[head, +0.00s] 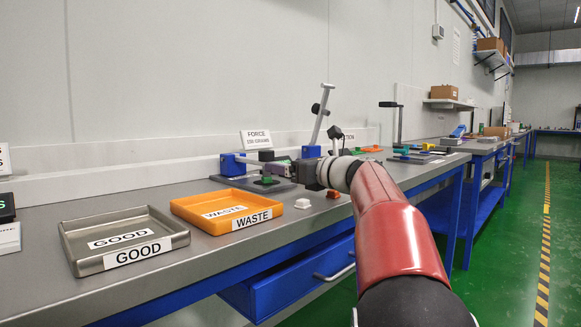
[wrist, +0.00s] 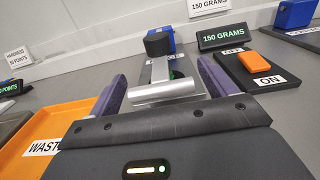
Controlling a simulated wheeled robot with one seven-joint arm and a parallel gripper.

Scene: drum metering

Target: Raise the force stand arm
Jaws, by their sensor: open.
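The force stand shows in the wrist view as a blue block (wrist: 160,41) with a pale metal arm ending in a silver crossbar (wrist: 162,89). The arm looks low, over the stand's base. In the head view the stand's blue block (head: 232,165) is on the bench, left of my gripper (head: 284,170). In the wrist view my gripper (wrist: 162,72) is open, its purple fingers on either side of the crossbar. I cannot tell whether they touch it. A green piece (wrist: 178,75) shows partly behind the arm; it also shows in the head view (head: 266,181).
An orange WASTE tray (head: 205,195) and a metal GOOD tray (head: 75,245) stand to the left. A 150 GRAMS display (wrist: 223,37) and a dark pad with an orange block (wrist: 262,66) are right of the stand.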

